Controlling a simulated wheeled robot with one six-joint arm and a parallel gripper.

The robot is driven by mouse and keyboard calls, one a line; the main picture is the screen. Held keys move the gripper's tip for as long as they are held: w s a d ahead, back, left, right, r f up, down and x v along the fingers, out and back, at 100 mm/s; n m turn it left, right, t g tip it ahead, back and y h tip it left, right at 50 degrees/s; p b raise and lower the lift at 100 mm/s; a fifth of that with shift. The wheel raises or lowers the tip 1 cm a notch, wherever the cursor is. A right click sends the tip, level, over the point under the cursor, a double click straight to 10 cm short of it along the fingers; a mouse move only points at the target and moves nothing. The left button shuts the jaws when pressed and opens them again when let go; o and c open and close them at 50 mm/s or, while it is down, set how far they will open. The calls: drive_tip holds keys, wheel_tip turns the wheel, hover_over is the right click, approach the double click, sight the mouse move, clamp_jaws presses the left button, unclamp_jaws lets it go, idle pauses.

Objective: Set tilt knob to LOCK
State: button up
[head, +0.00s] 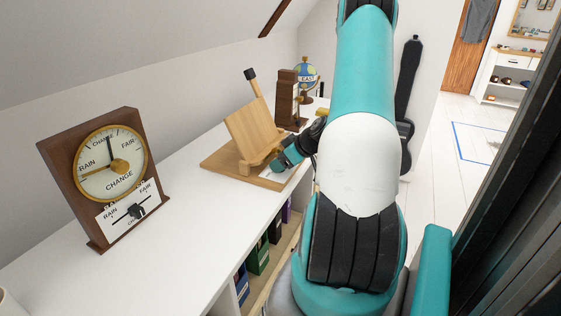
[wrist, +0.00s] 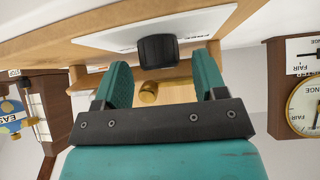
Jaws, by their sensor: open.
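The wooden stand (head: 252,134) with a tilted board and a flat base is on the white desk in the head view. In the wrist view its white label plate (wrist: 110,41) carries a black knob (wrist: 158,51). Lettering that looks like FREE shows upside down on the plate, right of the knob. My gripper (wrist: 163,62) is open, its two teal fingers on either side of the knob with gaps to both. I cannot tell how deep the fingers reach. In the head view my gripper (head: 286,159) is at the base's right end and hides the knob.
A barometer (head: 112,170) with a black slider stands at the desk's left. A dark wooden metronome-like box (head: 287,100) and a small globe (head: 305,75) stand behind the stand. A brass part (wrist: 148,92) shows between my fingers. The desk between barometer and stand is clear.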

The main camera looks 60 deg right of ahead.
drive_tip(key=shift+w+f, duration=0.4)
drive_tip(key=c, duration=0.9)
